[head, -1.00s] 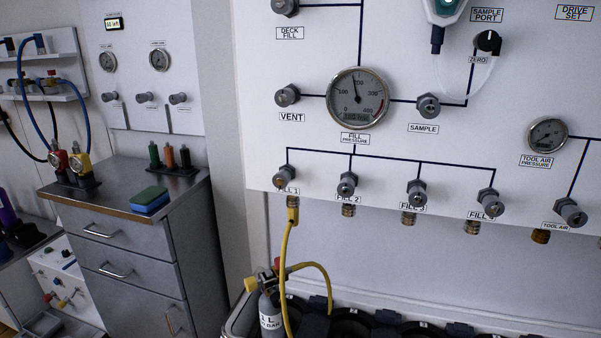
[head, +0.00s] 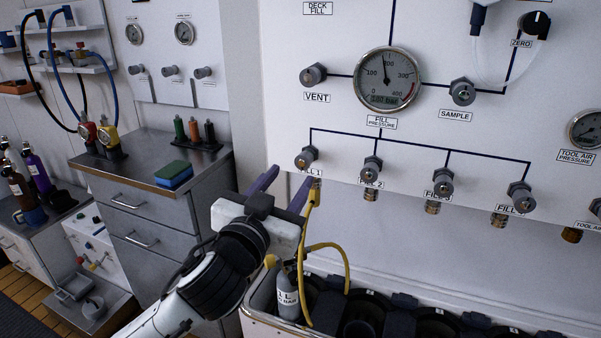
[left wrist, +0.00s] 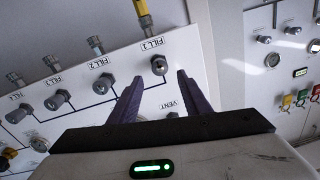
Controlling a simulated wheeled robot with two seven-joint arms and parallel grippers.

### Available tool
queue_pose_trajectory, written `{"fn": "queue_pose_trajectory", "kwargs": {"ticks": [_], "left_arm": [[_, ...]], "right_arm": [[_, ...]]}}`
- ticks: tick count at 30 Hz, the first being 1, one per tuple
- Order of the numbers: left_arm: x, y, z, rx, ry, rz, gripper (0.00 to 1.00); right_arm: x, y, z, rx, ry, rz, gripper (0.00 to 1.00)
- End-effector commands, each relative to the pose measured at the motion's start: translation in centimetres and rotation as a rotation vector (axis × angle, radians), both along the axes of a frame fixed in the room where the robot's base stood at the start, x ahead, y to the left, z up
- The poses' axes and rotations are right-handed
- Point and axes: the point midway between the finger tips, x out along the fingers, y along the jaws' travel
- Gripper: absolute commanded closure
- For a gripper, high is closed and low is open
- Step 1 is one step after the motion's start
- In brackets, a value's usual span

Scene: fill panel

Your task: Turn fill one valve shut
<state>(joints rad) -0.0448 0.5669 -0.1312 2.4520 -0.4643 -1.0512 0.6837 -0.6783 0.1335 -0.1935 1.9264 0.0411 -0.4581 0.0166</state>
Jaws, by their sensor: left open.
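The fill one valve (head: 306,157) is a grey knob on the white panel above the FILL 1 label. It also shows in the left wrist view (left wrist: 159,65), ahead of and between the spread fingertips. My left gripper (head: 284,186) has purple fingers and is in front of the panel, just below and left of the knob in the head view. Its fingers are apart with nothing between them, and they also show in the left wrist view (left wrist: 158,82). They look clear of the knob. A yellow hose (head: 311,215) hangs from the fill one outlet. My right gripper is not in view.
Other fill valves (head: 372,166) stand in a row to the right. The vent knob (head: 312,75) and the fill pressure gauge (head: 388,80) are above. A crate (head: 262,322) with a grey cylinder (head: 288,290) is below. A metal cabinet (head: 150,195) stands left.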

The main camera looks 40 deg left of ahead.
Motion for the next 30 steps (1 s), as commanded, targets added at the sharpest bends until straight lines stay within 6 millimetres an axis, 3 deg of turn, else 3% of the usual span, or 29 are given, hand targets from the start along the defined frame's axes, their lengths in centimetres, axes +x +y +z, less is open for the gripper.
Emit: {"fn": "queue_pose_trajectory", "kwargs": {"ticks": [3,10,23,30], "left_arm": [[2.6,0.8,0.2,0.003,0.005,0.002,0.56],[5.9,1.7,0.0,0.001,0.005,0.001,0.56],[6.9,2.0,-0.1,0.0,0.007,-0.002,0.56],[6.9,2.0,-0.1,0.0,0.007,-0.002,0.95]], "right_arm": [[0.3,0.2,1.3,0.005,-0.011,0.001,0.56],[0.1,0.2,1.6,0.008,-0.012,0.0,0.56],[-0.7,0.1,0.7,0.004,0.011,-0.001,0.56],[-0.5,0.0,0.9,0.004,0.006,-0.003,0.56]]}}
